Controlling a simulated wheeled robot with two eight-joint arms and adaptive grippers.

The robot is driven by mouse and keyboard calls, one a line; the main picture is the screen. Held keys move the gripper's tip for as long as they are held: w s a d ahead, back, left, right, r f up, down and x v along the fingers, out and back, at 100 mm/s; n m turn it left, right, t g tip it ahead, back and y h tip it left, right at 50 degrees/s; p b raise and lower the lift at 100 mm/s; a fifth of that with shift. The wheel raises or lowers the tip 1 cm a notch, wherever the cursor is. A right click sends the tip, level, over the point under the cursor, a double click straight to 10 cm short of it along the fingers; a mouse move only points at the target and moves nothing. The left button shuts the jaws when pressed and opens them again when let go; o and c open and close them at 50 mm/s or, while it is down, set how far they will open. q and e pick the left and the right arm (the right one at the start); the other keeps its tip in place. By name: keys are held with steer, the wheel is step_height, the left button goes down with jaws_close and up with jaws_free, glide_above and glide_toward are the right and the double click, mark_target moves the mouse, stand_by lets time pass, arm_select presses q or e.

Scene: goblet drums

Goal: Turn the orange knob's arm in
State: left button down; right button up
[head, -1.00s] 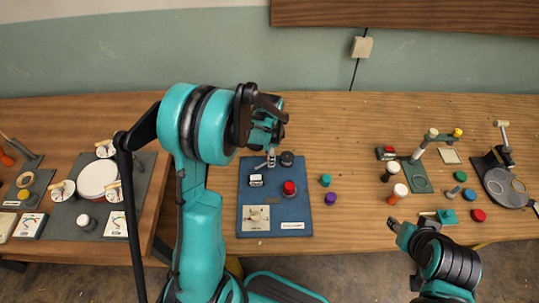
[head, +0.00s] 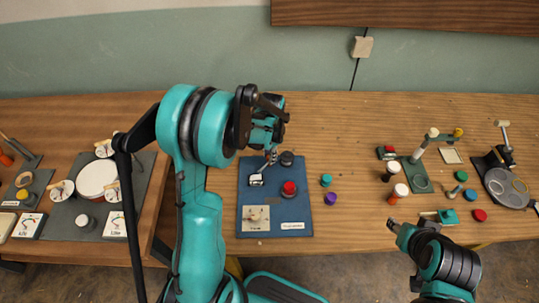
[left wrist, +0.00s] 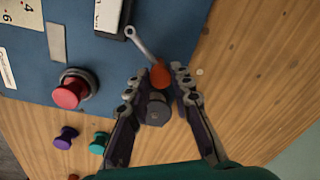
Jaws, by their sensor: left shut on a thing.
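The orange knob (left wrist: 160,76) is a small teardrop grip at the end of a thin metal arm (left wrist: 141,43) on the blue panel (head: 251,190). In the left wrist view the arm slants from the knob to a ring end beside a white-and-black block. My left gripper (left wrist: 157,75) has a finger on each side of the knob and is shut on it. In the head view my left gripper (head: 270,147) is at the panel's far edge and hides the knob. My right gripper (head: 393,222) is low at the right, away from the panel; its jaw opening is unclear.
A black round knob (left wrist: 156,108) stands between my left fingers' bases. The panel also bears a red button (head: 289,188), a white-and-black block (head: 256,180) and a dial plate (head: 256,218). Teal (head: 326,180) and purple (head: 331,198) pegs stand right of it.

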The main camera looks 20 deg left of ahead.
arm_select(q)
steer(key=n, duration=0.6)
steer(key=shift+b, duration=0.3)
steer(key=n, duration=0.6)
stand_by(0.4)
steer(key=c, duration=1.3)
jaws_free()
steer(key=shift+r, duration=0.1)
steer(key=r, duration=1.1)
steer(key=shift+w+d+r, duration=0.15)
steer(key=shift+d+r, duration=0.1)
steer(key=shift+r, duration=0.15)
